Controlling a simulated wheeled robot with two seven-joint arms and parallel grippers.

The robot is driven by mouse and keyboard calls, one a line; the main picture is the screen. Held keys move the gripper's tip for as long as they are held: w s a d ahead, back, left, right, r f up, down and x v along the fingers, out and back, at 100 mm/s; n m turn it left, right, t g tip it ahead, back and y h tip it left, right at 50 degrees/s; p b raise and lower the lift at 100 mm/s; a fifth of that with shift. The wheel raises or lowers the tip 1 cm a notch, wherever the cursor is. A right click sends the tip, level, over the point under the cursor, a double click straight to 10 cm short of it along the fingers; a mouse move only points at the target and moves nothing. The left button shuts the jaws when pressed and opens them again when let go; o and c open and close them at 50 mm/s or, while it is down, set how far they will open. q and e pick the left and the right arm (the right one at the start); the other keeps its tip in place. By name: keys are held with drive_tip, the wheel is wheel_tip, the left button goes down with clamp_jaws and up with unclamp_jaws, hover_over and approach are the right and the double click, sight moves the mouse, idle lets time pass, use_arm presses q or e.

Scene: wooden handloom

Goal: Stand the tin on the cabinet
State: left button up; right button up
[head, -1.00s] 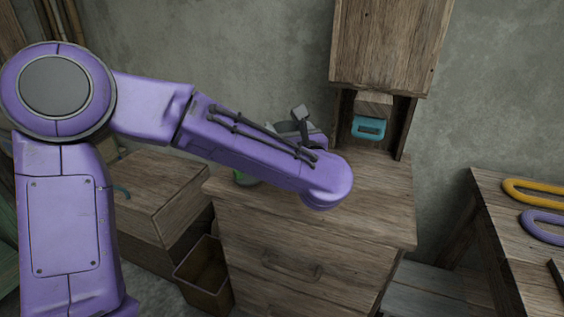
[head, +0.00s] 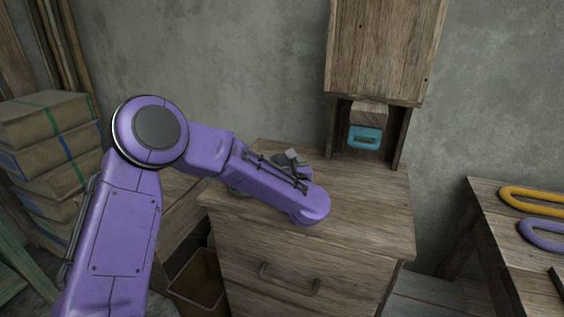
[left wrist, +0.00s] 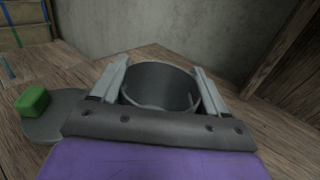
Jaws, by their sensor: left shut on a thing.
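The wooden cabinet (head: 370,205) has a drawer with a handle and a flat top. In the left wrist view, the grey, open-topped round tin (left wrist: 160,82) is between the two fingers of my left gripper (left wrist: 160,72), which is shut on it. The tin looks upright over the cabinet top; whether its base touches the wood is hidden. In the head view my purple forearm hides the tin, and only grey parts of my left gripper (head: 288,158) show beyond it. My right gripper is not in view.
The cabinet top's right side is clear. Stacked bundles (head: 50,150) stand at left.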

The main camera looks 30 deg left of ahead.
use_arm(q)
drive_tip(key=shift+f, duration=0.2)
drive_tip(key=o, duration=1.1)
drive_tip(key=shift+c, duration=0.2)
drive_tip(key=shift+r, duration=0.1)
drive_tip(key=shift+r, duration=0.3)
drive_tip(key=v, duration=1.2)
drive_tip(key=shift+f, duration=0.1)
